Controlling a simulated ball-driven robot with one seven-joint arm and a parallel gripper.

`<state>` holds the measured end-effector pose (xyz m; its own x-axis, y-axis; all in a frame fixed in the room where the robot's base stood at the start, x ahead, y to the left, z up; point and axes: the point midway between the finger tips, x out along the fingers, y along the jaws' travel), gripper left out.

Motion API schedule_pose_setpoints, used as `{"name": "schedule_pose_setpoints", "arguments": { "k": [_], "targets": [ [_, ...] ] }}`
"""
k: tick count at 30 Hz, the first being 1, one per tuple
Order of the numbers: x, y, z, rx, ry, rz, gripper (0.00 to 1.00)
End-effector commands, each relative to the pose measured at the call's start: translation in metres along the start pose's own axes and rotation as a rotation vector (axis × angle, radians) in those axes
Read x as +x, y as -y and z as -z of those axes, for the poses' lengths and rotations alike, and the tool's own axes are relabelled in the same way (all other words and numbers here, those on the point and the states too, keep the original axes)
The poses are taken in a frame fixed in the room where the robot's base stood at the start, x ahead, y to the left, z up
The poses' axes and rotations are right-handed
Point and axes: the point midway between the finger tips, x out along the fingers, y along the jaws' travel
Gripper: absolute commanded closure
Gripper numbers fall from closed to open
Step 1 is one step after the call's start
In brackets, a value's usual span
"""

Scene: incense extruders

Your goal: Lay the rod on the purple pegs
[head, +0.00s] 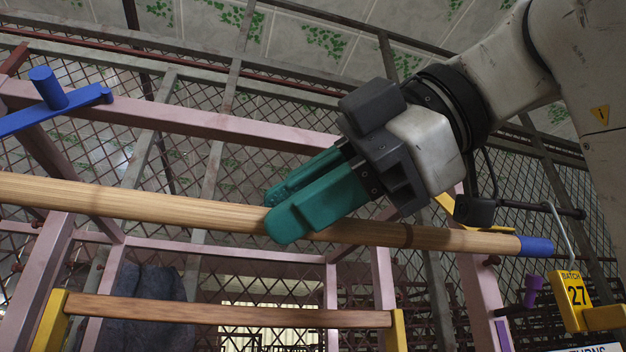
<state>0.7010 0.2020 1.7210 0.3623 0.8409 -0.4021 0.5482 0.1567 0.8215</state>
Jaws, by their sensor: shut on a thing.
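The rod (150,205) is long and wooden, with a dark band and a blue tip at its right end. It runs across the head view, tilting slightly down to the right, and its left end is out of frame. My gripper (285,212) has teal fingers shut on the rod near the middle of the picture. A purple peg (532,290) shows at the lower right, below the rod's blue tip in the picture. A purple piece (503,336) is on the pink post left of it. No second purple peg is visible.
A blue peg (48,88) on a blue bracket is at upper left. Another wooden rod (220,309) lies below, between yellow supports (50,320). A yellow "BATCH 27" tag (574,292) hangs from a hook at right. Pink rack beams (210,129) and mesh stand behind.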

Motion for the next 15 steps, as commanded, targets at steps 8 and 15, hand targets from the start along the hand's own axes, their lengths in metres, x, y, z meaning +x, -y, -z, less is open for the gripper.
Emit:
{"name": "schedule_pose_setpoints", "arguments": {
  "k": [8,15],
  "targets": [
    [0.015,-0.016,-0.015,0.002,-0.001,0.001,1.00],
    [0.026,0.001,-0.026,0.000,-0.001,0.000,1.00]
  ]
}}
